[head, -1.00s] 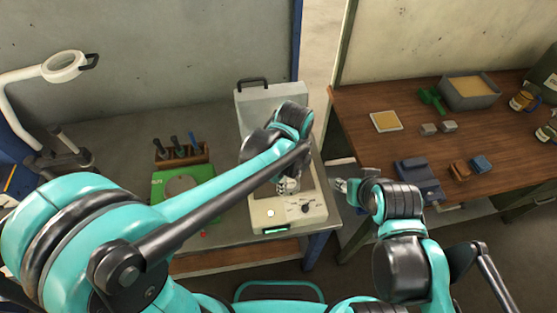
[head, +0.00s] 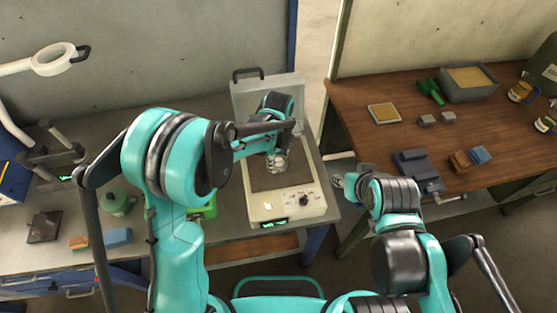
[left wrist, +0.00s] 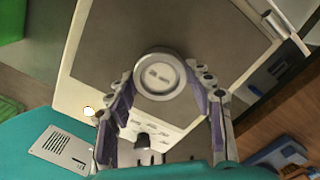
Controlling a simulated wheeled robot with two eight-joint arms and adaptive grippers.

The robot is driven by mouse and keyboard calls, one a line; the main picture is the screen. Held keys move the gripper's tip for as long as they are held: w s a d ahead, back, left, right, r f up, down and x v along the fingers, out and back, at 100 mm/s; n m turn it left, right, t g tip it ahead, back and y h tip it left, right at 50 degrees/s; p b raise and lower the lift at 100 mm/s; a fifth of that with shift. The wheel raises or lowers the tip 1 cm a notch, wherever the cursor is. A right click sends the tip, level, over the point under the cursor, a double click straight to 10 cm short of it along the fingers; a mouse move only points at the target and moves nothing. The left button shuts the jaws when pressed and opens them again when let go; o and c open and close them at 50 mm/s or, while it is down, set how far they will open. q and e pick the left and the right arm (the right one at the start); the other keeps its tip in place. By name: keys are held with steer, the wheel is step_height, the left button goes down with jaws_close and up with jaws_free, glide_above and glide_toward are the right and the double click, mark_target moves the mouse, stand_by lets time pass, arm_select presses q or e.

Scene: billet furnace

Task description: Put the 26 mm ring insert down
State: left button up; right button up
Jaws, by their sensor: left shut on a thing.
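The ring insert (left wrist: 160,76) is a round, pale grey disc with a raised rim and a marking on its face in the left wrist view. My left gripper (left wrist: 160,84) is shut on it, one finger on each side. In the head view the left gripper (head: 277,164) is over the dark top plate of a white bench device (head: 290,207), and the insert is hard to make out there. I cannot tell whether the insert touches the plate. My right gripper (head: 340,181) is by the gap between the benches, with its jaws too small to read.
The device has a raised lid (head: 265,92) behind, and a knob and green display in front. Its plate looks bare around the gripper. A magnifier lamp (head: 52,60) stands at left. The wooden bench at right holds a grey bin (head: 468,84) and several small blocks.

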mark_target(278, 162)
arm_select(q)
steer(key=shift+f, duration=0.25)
steer(key=o, duration=1.7)
steer(key=shift+f, duration=0.1)
steer(key=shift+r, duration=0.45)
step_height(278, 162, up, 12)
steer(key=shift+s+f+p, duration=0.1)
steer(key=shift+f+p, duration=0.1)
steer(key=shift+p, duration=0.8)
